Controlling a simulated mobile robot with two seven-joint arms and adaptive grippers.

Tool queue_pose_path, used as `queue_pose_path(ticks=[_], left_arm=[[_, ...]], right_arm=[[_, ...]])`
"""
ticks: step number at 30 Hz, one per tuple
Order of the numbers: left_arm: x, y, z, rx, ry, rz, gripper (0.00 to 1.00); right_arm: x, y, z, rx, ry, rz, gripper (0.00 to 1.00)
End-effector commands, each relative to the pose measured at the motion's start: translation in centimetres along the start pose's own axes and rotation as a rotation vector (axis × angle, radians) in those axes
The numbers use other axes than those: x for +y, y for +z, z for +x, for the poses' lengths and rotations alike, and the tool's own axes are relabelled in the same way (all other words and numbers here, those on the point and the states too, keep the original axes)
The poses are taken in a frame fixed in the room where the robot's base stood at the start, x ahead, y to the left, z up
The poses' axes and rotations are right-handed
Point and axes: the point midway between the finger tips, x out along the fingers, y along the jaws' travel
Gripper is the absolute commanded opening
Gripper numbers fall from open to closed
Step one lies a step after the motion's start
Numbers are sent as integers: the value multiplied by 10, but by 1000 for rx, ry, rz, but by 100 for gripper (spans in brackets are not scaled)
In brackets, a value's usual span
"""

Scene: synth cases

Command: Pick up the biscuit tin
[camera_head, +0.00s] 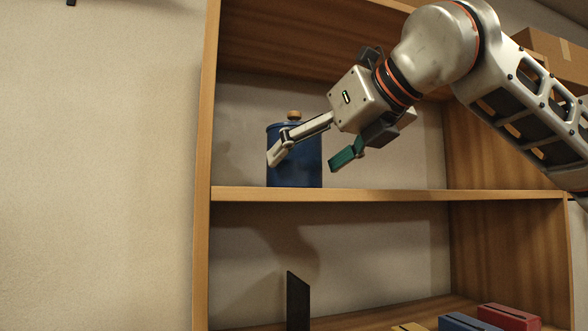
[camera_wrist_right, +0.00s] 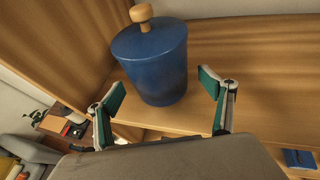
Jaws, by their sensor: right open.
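The biscuit tin (camera_head: 307,172) is a dark blue cylinder with a lid and a round wooden knob. It stands upright on the middle shelf board of the wooden bookcase, toward the left side. It also shows in the right wrist view (camera_wrist_right: 155,68), ahead of the fingers.
The middle shelf (camera_head: 400,195) is bare right of the tin. The bookcase's left side panel (camera_head: 203,200) is close to the tin. Below are a dark upright plate (camera_head: 298,301), a blue box (camera_head: 462,322) and a red box (camera_head: 508,317). A cardboard box (camera_head: 545,45) is at upper right.

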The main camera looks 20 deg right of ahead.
Motion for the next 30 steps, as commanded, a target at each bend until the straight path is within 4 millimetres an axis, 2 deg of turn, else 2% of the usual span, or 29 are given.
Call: queue_pose_path(ticks=[7,15,16,21,22,30], left_arm=[[-2,-10,-3,7,-2,1,40],[-4,-15,-2,16,-5,2,40],[-4,-16,-2,17,-5,2,40],[-4,-15,-2,16,-5,2,40],[-4,-15,-2,16,-5,2,40],[-4,-15,-2,16,-5,2,40]], right_arm=[[2,1,36,5,1,0,81],[1,1,43,1,1,0,81],[1,1,43,1,1,0,78],[1,0,43,2,1,0,34],[1,0,43,2,1,0,30],[1,2,42,-1,1,0,30]])
